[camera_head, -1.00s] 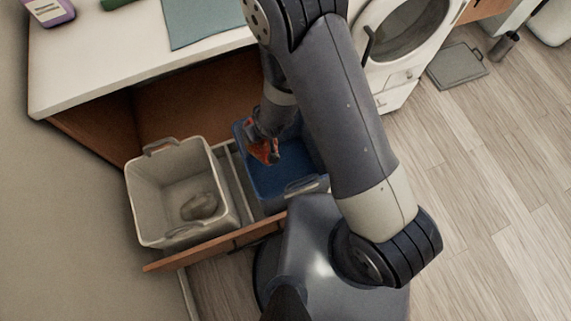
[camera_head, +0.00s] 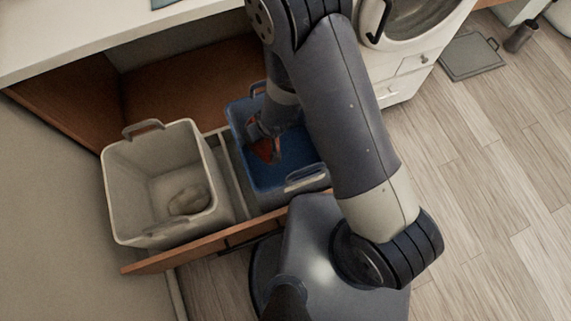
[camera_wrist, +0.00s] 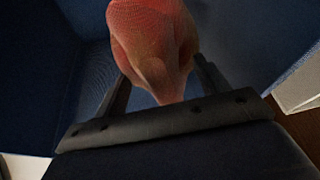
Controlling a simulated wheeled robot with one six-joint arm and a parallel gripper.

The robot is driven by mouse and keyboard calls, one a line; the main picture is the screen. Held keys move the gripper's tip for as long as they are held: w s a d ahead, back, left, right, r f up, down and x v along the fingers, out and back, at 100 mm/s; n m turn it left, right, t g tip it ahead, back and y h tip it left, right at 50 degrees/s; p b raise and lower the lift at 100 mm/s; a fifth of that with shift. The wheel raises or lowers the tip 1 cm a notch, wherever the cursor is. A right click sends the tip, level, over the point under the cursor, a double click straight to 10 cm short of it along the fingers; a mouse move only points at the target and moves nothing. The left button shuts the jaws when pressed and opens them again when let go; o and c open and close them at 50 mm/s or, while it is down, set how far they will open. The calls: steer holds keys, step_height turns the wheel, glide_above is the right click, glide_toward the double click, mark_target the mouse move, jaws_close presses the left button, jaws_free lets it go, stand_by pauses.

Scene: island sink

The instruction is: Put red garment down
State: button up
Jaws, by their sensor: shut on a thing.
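The red garment (camera_wrist: 152,40) is a bunched red cloth between the two fingers of my gripper (camera_wrist: 160,82) in the wrist view. My gripper is shut on it. In the head view the red garment (camera_head: 264,150) shows as a small red patch at my gripper (camera_head: 266,140), inside the opening of the blue bin (camera_head: 292,165). Dark blue bin walls surround the garment in the wrist view (camera_wrist: 40,60). Whether the garment touches the bin floor cannot be told. My arm hides part of the bin.
A light grey bin (camera_head: 125,190) with a greyish cloth (camera_head: 188,200) in it stands left of the blue bin. Both sit in a pulled-out drawer (camera_head: 200,246) under a white counter (camera_head: 100,45). A white washer (camera_head: 405,70) stands at the right. Wooden floor (camera_head: 480,190) lies clear.

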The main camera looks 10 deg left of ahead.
step_height(320, 180, down, 6)
steer(key=b, duration=0.5)
steer(key=shift+f, duration=0.1)
step_height(320, 180, down, 10)
steer(key=b, duration=0.2)
steer(key=shift+b, duration=0.3)
steer(key=shift+f, duration=0.1)
steer(key=shift+f+b, duration=0.35)
steer(key=shift+b, duration=0.15)
steer(key=shift+f+b, duration=0.2)
steer(key=shift+b, duration=0.1)
steer(key=o, duration=1.1)
steer(key=shift+f, duration=0.15)
steer(key=shift+c, duration=0.2)
